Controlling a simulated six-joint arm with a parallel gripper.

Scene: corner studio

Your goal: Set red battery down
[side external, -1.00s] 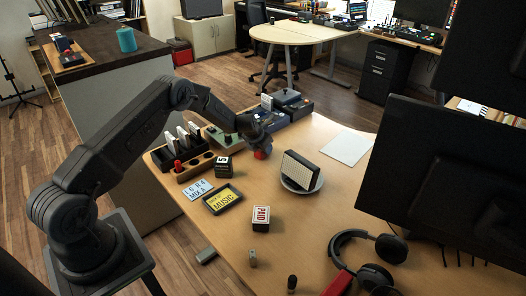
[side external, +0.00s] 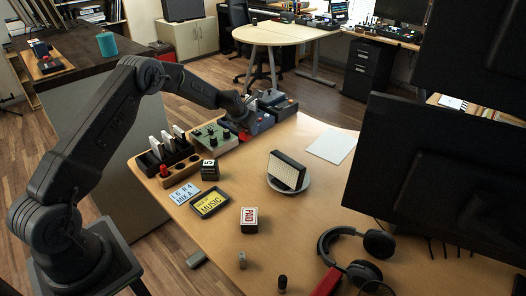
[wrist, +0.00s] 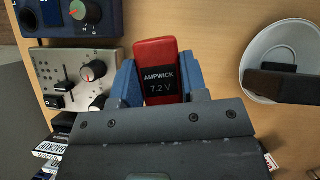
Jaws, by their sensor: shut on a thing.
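The red battery (wrist: 157,58), marked AMPWICK 7.2 V, is between the two blue fingers of my gripper (wrist: 157,80) in the wrist view. The fingers are shut on its sides, and its far end sticks out past them. In the side view the battery (side external: 243,136) shows as a small red patch under my gripper (side external: 240,122), beside the blue device (side external: 262,124) near the table's far left edge. I cannot tell whether its underside touches the wooden table (side external: 300,215).
A grey-green knobbed box (side external: 212,138) stands just left of my gripper. Bare table lies between battery and dish.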

